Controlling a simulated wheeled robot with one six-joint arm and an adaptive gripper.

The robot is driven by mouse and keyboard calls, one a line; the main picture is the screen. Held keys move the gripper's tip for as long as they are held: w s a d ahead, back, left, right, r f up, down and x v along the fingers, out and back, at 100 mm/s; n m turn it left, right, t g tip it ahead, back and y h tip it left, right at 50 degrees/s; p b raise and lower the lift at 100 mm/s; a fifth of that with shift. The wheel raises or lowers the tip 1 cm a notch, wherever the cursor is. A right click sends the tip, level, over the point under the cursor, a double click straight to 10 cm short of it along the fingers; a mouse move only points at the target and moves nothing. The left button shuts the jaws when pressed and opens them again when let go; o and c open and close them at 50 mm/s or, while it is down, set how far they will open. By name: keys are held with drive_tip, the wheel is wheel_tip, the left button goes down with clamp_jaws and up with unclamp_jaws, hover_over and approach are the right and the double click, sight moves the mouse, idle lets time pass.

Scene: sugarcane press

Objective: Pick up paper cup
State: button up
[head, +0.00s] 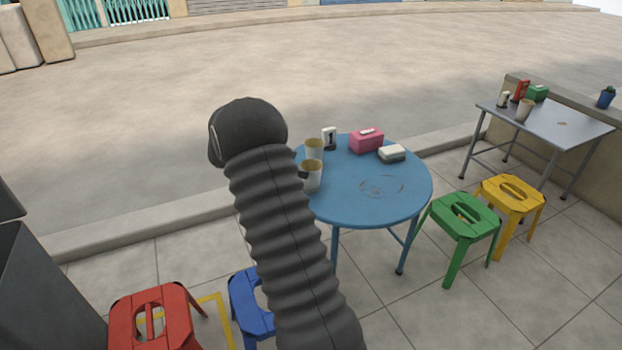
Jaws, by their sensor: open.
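Two beige paper cups stand on the round blue table (390,205), near its left edge. The nearer paper cup (314,178) has a dark patch on its left side; I cannot tell what that patch is. The farther paper cup (314,147) stands just behind it. Another paper cup (524,111) stands on the grey metal table (570,130) at the right. My dark ribbed arm rises through the middle of the head view and covers the blue table's left edge. My gripper does not show; the arm's rounded joint and sleeve may hide it.
On the blue table are a number stand (329,138), a pink tissue box (367,141) and a small white-topped box (391,153). Green (464,217), yellow (511,196), red (153,318) and blue (251,302) stools stand around. A low kerb (150,226) runs behind.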

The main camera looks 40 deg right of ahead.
sight(321, 166)
drive_tip(key=x, duration=0.3)
drive_tip(key=shift+d, duration=0.15)
drive_tip(key=c, duration=0.9)
drive_tip(key=shift+r, duration=0.1)
